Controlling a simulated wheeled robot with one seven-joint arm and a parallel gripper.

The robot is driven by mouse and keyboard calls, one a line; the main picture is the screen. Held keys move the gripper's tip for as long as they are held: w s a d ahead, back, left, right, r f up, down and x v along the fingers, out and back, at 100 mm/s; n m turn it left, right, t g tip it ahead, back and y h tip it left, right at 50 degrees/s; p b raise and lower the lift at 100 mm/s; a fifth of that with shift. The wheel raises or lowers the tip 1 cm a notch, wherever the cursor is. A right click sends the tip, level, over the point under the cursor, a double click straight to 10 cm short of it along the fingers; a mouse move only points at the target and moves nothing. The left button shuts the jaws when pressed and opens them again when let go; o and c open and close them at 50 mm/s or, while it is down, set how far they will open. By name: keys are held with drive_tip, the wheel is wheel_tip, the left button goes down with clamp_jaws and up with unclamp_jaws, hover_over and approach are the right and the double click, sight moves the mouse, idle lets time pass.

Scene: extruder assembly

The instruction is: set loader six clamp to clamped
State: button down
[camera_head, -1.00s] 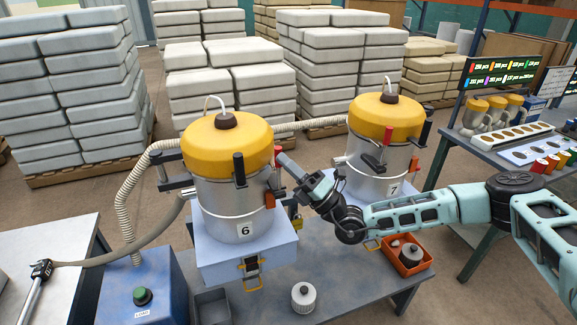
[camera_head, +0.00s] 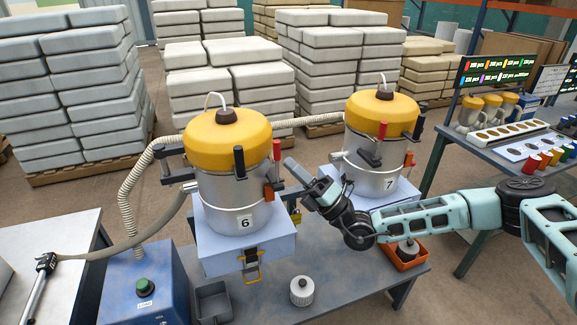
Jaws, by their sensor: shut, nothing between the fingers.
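Loader six (camera_head: 230,190) is a silver drum with a yellow lid (camera_head: 228,138) and a "6" label, standing on a pale blue box (camera_head: 245,250). An upright red-tipped lever (camera_head: 277,150) stands at its right side, above an orange-red piece (camera_head: 269,192). An upright black handle (camera_head: 239,162) is on its front. I cannot tell for sure which of these is the clamp or whether it is clamped. My gripper (camera_head: 290,165) is shut and empty, just right of the red-tipped lever, with a small gap seeming to lie between them.
Loader seven (camera_head: 372,165) stands close behind my gripper, with its own levers. An orange tray (camera_head: 403,262) lies beneath my arm. A white ribbed cap (camera_head: 302,291), a grey bin (camera_head: 213,302) and a blue box with a green button (camera_head: 143,287) are in front.

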drive_tip(key=s+d+b, duration=0.3)
drive_tip(key=s+d, duration=0.2)
drive_tip(key=d, duration=0.1)
drive_tip(key=shift+s+d, duration=0.15)
drive_tip(key=s+a+f+n+g+h+b, duration=0.15)
drive_tip(key=s+a+n+g, duration=0.25)
drive_tip(key=s+n+g, duration=0.55)
drive_tip(key=s+a+f+n+g+h+b, duration=0.1)
drive_tip(key=s+a+f+n+g+h, duration=0.3)
drive_tip(key=s+n+g, duration=0.6)
drive_tip(key=s+d+f+n+g+h+b, duration=0.1)
drive_tip(key=s+d+f+n+h, duration=0.25)
drive_tip(key=n+h, duration=0.3)
drive_tip(key=s+d+f+n+h+b, duration=0.2)
drive_tip(key=s+n+h, duration=0.3)
drive_tip(key=n, duration=0.3)
drive_tip(key=w+d+r+n+t+h+b, duration=0.1)
drive_tip(key=d+r+n+t+h, duration=0.3)
drive_tip(key=n+t, duration=0.4)
drive_tip(key=shift+w+d+r+n+b, duration=0.2)
drive_tip(key=shift+d+n+b, duration=0.35)
drive_tip(key=shift+d+n, duration=0.35)
